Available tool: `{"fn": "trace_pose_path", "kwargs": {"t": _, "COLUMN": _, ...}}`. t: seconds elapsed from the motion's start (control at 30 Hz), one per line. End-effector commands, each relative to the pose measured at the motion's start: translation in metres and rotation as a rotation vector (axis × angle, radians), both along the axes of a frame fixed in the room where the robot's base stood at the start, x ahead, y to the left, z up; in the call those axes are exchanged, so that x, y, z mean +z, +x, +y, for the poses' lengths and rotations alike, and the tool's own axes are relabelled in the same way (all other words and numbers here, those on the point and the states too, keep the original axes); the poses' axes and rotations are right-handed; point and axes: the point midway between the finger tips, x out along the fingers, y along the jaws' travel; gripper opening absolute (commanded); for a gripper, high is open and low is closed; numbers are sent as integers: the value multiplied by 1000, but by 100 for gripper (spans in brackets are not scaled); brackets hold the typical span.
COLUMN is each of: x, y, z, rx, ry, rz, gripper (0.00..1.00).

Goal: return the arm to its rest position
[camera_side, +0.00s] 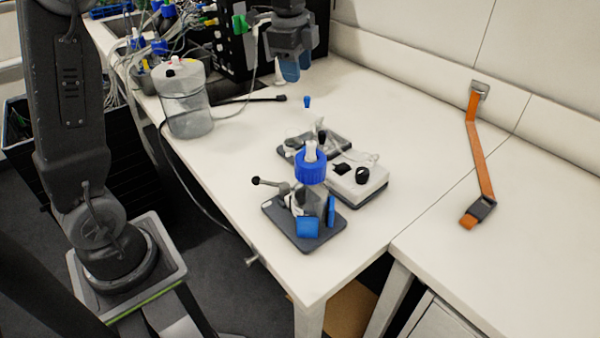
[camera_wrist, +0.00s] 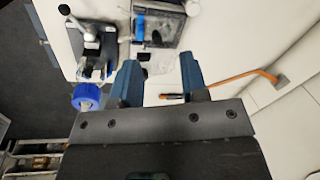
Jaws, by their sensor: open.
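My gripper (camera_side: 290,68) hangs over the back part of the white table in the side view, with blue fingers pointing down. In the wrist view my gripper (camera_wrist: 160,85) shows two dark blue fingers standing apart with nothing held between them. A bottle with a blue cap (camera_side: 311,166) stands upright on a dark clamp base (camera_side: 318,240) near the table's front edge. The blue cap also shows in the wrist view (camera_wrist: 86,97). The gripper is apart from the bottle, behind it and higher.
A white device (camera_side: 357,185) sits beside the bottle. A large clear container (camera_side: 186,100) stands at the table's left edge, near tangled cables and a dark box (camera_side: 232,45). An orange strap (camera_side: 480,155) lies at right. The table between gripper and strap is clear.

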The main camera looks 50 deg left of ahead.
Motion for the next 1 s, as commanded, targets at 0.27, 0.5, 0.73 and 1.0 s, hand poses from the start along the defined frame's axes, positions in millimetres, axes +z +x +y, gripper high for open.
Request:
{"fn": "trace_pose_path", "kwargs": {"t": 0.27, "x": 22, "y": -105, "z": -49, "rx": 456, "ry": -103, "rz": -159, "gripper": 40}}
{"fn": "trace_pose_path", "kwargs": {"t": 0.5, "x": 2, "y": -189, "z": -74, "rx": 828, "ry": -258, "rz": -268, "gripper": 40}}
{"fn": "trace_pose_path", "kwargs": {"t": 0.73, "x": -22, "y": -231, "z": -83, "rx": 1041, "ry": -371, "rz": -313, "gripper": 40}}
{"fn": "trace_pose_path", "kwargs": {"t": 1.0, "x": -28, "y": -237, "z": -85, "rx": 1083, "ry": -392, "rz": -316, "gripper": 40}}
